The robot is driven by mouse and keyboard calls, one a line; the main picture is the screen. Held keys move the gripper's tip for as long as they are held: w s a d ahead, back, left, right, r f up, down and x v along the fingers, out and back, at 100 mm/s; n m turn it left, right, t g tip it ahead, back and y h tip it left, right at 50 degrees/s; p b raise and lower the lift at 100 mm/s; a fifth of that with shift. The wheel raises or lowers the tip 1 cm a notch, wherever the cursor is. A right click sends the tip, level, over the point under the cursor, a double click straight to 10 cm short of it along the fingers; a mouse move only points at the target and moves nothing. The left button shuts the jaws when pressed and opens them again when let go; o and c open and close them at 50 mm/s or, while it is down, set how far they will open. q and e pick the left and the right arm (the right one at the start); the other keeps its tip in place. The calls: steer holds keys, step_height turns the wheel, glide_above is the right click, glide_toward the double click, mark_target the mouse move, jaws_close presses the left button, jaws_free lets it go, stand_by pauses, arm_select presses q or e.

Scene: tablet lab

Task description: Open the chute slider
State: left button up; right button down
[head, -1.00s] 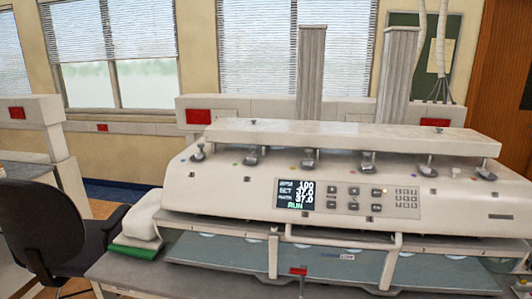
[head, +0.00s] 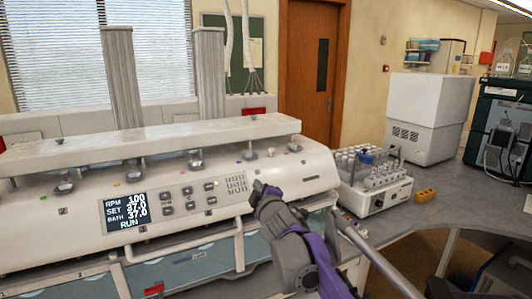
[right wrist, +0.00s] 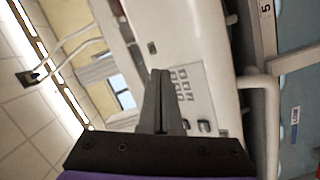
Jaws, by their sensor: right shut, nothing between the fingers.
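The white dissolution machine (head: 85,222) fills the left of the head view, with a lit panel (head: 126,213) reading RPM 100 and RUN. A row of small metallic fittings (head: 196,158) sits along its top ledge under a raised white bar. I cannot tell which part is the chute slider. My right gripper (head: 258,188) is in front of the machine's right end, apart from the fittings as far as I can see. In the right wrist view its fingers (right wrist: 161,75) are together and empty, with the machine's keypad (right wrist: 183,84) behind them. My left gripper is not in view.
A white rack unit with several vials (head: 372,185) stands on the grey counter right of the machine. A white box-shaped instrument (head: 428,115) and a dark one (head: 495,130) stand further back. The counter between them is clear.

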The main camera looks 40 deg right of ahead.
steer(key=w+d+r+n+t, duration=0.2)
steer(key=d+r+n, duration=0.1)
steer(key=d+r, duration=0.1)
steer(key=shift+w+r, duration=0.15)
steer(key=shift+r, duration=0.6)
